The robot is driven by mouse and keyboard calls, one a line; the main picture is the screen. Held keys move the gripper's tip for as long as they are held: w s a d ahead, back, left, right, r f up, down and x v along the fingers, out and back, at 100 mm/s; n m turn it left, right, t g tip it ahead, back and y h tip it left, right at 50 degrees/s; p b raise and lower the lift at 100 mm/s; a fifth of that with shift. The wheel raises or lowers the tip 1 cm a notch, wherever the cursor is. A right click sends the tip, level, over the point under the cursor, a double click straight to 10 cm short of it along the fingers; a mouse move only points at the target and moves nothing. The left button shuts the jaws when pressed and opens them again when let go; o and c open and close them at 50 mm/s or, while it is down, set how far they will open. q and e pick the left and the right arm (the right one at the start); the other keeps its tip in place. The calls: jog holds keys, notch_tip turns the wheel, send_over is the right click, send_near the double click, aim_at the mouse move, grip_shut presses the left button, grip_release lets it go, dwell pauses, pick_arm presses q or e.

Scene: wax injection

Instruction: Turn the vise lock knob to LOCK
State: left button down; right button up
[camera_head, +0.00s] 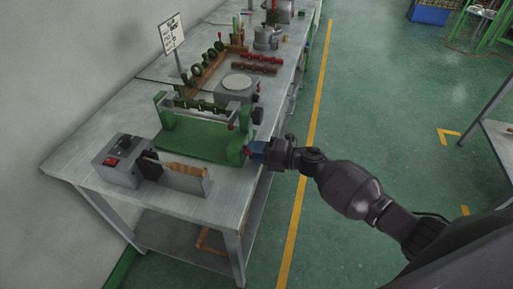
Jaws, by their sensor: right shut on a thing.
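The green vise (200,139) stands on the near part of the long grey workbench. Its lock knob (247,151) is a small reddish part on the right side of the vise, largely covered by my gripper. My right gripper (252,151) reaches in from the right past the bench edge, with its blue-tipped fingers shut on the knob. The knob is too small and too hidden to tell which way it is turned. My left gripper is not in view.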

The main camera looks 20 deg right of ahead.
jog(key=shift+m+p, duration=0.5)
jog(key=shift+m, duration=0.6)
